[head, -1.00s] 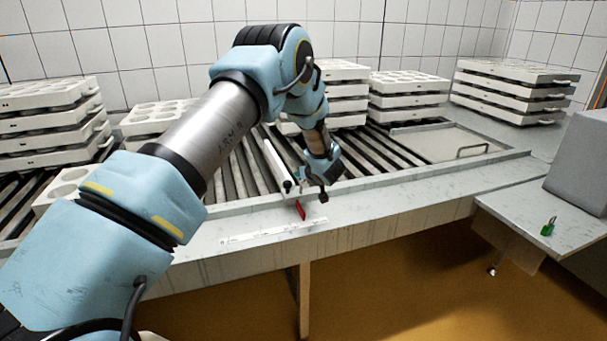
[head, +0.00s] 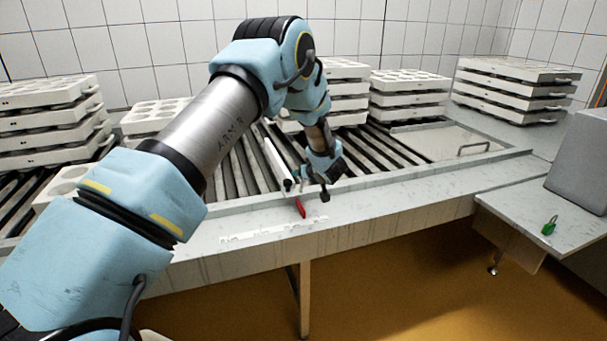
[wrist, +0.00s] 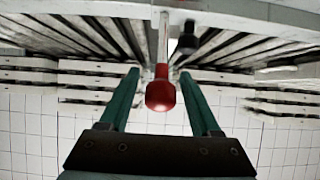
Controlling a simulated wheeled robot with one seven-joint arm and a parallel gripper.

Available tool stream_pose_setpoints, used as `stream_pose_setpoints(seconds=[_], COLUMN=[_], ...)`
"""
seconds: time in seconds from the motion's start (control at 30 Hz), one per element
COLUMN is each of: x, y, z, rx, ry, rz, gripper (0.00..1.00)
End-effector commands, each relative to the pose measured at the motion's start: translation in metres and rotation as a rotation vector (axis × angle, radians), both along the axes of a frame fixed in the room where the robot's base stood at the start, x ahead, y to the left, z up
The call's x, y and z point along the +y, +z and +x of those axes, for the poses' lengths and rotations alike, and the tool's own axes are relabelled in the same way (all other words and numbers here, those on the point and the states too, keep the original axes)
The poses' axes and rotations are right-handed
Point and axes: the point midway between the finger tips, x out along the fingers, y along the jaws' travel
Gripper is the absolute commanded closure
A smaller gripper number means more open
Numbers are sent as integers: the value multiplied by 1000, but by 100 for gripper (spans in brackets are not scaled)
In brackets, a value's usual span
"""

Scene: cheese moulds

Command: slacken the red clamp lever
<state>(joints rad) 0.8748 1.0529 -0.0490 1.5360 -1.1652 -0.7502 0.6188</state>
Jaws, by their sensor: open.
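My gripper (head: 312,190) is just beside and above the lever in the head view. In the wrist view its two green fingers (wrist: 160,98) stand apart, one on each side of the red grip. I see gaps between the grip and both fingers. Whether the grip lies at fingertip depth is hard to tell.
Stacks of white cheese moulds (head: 50,120) stand on and behind the conveyor (head: 232,175), with another stack (head: 515,90) at the back right. A flat panel with a handle (head: 472,149) lies at right. A green padlock (head: 549,226) sits on the right side table. The front ledge is mostly clear.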

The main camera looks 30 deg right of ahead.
Motion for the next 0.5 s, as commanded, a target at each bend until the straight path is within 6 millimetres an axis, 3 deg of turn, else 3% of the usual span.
stream_pose_setpoints(seconds=[0.5], x=[9], y=[44], z=[-76], rx=[-1], ry=[-1], rz=[0], gripper=[36])
